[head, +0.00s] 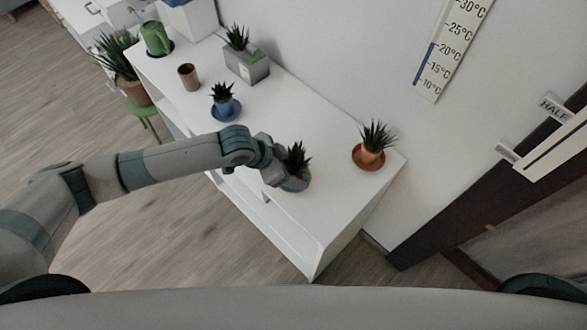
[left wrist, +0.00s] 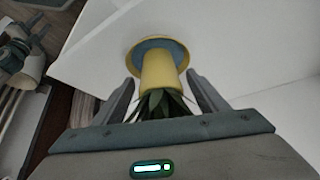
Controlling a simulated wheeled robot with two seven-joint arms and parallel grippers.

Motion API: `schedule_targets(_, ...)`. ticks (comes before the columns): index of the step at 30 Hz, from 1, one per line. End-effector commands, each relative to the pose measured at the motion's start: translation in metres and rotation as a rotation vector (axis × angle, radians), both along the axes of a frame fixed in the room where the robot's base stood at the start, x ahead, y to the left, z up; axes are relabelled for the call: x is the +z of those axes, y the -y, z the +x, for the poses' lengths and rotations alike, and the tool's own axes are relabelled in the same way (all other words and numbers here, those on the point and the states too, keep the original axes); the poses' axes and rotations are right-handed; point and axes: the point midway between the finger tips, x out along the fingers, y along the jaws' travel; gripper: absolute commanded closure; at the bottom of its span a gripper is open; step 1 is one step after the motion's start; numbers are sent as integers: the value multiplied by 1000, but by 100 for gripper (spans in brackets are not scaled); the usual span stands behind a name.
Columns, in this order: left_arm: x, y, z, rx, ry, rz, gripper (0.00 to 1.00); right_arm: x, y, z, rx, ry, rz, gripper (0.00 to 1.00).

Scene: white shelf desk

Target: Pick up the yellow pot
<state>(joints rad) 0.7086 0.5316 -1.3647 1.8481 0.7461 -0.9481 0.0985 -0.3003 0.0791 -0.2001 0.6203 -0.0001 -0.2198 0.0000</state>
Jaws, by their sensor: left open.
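The yellow pot (left wrist: 158,70) holds a spiky green plant and stands on a yellow saucer with a blue inside (left wrist: 177,47). In the head view the plant (head: 297,158) shows on the white shelf desk (head: 305,217), with the pot mostly hidden behind my gripper. My left gripper (head: 281,178) is at the pot. In the left wrist view its open fingers (left wrist: 162,88) stand on either side of the pot and plant, with gaps visible on both sides. My right gripper is not in view.
An orange pot (head: 371,155) on a saucer stands to the right. The desk's front right is clear.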

Motion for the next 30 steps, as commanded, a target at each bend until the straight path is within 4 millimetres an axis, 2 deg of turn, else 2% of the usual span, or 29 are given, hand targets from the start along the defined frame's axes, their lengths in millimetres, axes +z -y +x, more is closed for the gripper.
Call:
schedule_targets(14,-1,1,0,0,0,-1,34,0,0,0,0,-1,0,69)
schedule_targets(20,-1,0,0,0,0,-1,79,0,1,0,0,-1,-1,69)
schedule_targets(21,-1,0,0,0,0,0,83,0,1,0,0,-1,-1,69)
schedule_targets(30,1,1,1,0,2,-1,83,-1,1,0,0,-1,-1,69)
